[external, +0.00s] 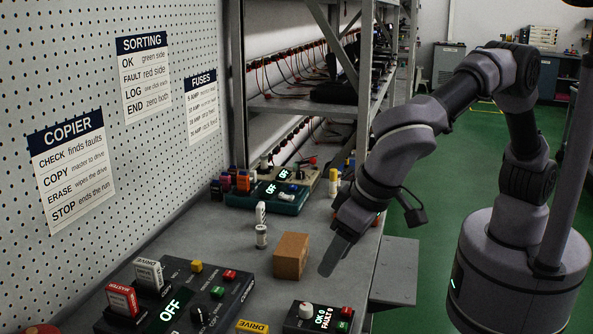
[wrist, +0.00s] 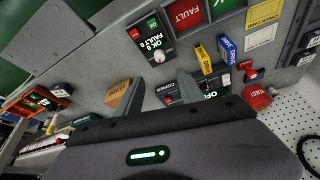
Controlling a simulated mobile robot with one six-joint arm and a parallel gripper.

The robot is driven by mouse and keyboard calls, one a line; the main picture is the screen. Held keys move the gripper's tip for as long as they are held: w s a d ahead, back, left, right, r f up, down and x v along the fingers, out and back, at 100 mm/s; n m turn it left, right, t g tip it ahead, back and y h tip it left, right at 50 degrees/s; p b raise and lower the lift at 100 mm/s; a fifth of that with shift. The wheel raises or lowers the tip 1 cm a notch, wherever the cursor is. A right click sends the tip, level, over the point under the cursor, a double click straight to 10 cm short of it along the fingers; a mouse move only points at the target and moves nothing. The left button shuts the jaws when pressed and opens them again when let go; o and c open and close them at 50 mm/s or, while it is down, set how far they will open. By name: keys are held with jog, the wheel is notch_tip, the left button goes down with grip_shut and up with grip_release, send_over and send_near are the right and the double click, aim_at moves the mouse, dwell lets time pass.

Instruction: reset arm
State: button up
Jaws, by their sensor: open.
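My arm reaches in from the right in the external view and bends down over the grey bench (external: 215,232). My gripper (external: 330,266) hangs above the bench's front part, just right of a brown cardboard box (external: 291,256). In the wrist view my gripper (wrist: 160,92) shows two grey fingers spread apart with nothing between them. The box also shows in the wrist view (wrist: 117,92), beside the left finger and partly hidden by it. From these views I cannot tell whether finger and box touch.
A copier unit (external: 172,309) with an OFF display stands at the front left. A small OK/FAULT counter box (external: 318,317) is at the front edge. White cylinders (external: 261,236) stand behind the cardboard box. A metal shelf (external: 300,105) rises at the back. Green floor (external: 440,190) is open on the right.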

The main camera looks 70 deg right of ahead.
jog(key=v, duration=0.3)
jog(key=shift+s+r+p, duration=0.15)
jog(key=shift+r+p, duration=0.05)
jog(key=shift+p, duration=0.15)
jog(key=s+d+r+y, duration=0.1)
jog(key=d+r, duration=0.3)
jog(key=d, duration=0.8)
jog(key=s+d+r+y, duration=0.1)
jog(key=s+d+r, duration=0.15)
jog(key=d, duration=0.95)
jog(key=s+d+f+m+t+y, duration=0.1)
jog(key=s+d+f, duration=0.1)
jog(key=s+d, duration=0.9)
jog(key=shift+s+d+f+m+t, duration=0.3)
jog(key=shift+s+d+f, duration=0.1)
jog(key=shift+s, duration=0.4)
